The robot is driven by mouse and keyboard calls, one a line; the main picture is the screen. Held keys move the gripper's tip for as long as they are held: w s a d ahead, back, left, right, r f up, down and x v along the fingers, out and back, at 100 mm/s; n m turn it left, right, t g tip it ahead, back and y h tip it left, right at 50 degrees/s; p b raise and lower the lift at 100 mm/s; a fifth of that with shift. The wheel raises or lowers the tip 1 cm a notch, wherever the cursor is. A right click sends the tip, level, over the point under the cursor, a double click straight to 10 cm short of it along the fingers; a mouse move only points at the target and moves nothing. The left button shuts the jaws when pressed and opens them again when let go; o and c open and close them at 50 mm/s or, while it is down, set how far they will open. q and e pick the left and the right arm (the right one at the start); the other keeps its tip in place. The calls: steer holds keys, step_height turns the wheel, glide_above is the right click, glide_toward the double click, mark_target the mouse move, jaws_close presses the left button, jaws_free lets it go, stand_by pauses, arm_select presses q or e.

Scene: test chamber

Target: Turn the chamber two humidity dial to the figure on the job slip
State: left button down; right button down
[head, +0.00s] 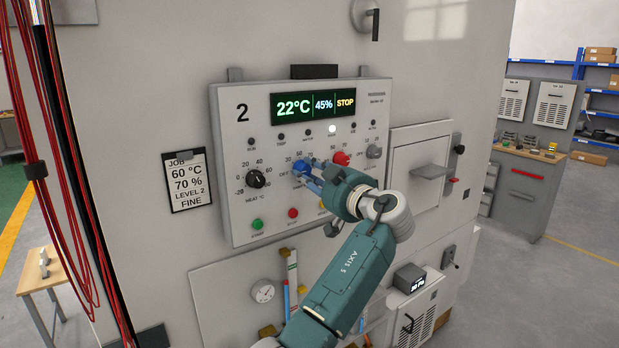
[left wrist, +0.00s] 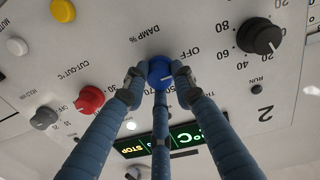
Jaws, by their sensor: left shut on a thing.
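The chamber two panel (head: 228,135) is marked 2. Its blue humidity dial (head: 299,166), labelled DAMP %, also shows in the left wrist view (left wrist: 160,72), where the picture is upside down. My left gripper (head: 308,174) is shut on this dial, its fingers around the knob. A pale pointer line shows on the knob, but I cannot tell which figure it meets. Fingers hide part of the scale. The job slip (head: 187,180) reads 60 °C, 70 %, LEVEL 2, FINE. The display (head: 306,106) reads 22°C, 45%, STOP. My right gripper is not in view.
A black heat dial (head: 257,178) sits left of the blue one, a red cut-out dial (head: 341,158) and a grey knob (head: 373,152) right. Green (head: 257,224) and red (head: 293,213) buttons lie below. Red cables (head: 60,170) hang at the left.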

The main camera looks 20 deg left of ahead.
arm_select(q)
steer(key=m+b, duration=0.1)
steer(key=m, duration=0.1)
steer(key=shift+m, duration=0.3)
steer(key=m, duration=0.2)
steer(key=shift+r+m, duration=0.1)
steer(key=shift+m, duration=0.3)
steer(key=m, duration=0.3)
steer(key=shift+r, duration=0.1)
steer(key=m+p, duration=0.1)
steer(key=m, duration=0.2)
steer(key=shift+w+r+m+g, duration=0.1)
steer(key=shift+m+g, duration=0.2)
steer(key=shift+m, duration=0.1)
steer(key=m+p, duration=0.1)
steer(key=m, duration=0.2)
steer(key=shift+m+p, duration=0.3)
steer(key=shift+p, duration=0.05)
steer(key=m+p, duration=0.2)
steer(key=m, duration=0.1)
steer(key=shift+r+y, duration=0.1)
steer(key=shift+y, duration=0.2)
steer(key=m+p, duration=0.2)
steer(key=m, duration=0.2)
steer(key=shift+m+g, duration=0.3)
steer(key=shift+w+m+y+p, duration=0.1)
steer(key=shift+m+y+p, duration=0.2)
steer(key=shift+m+p, duration=1)
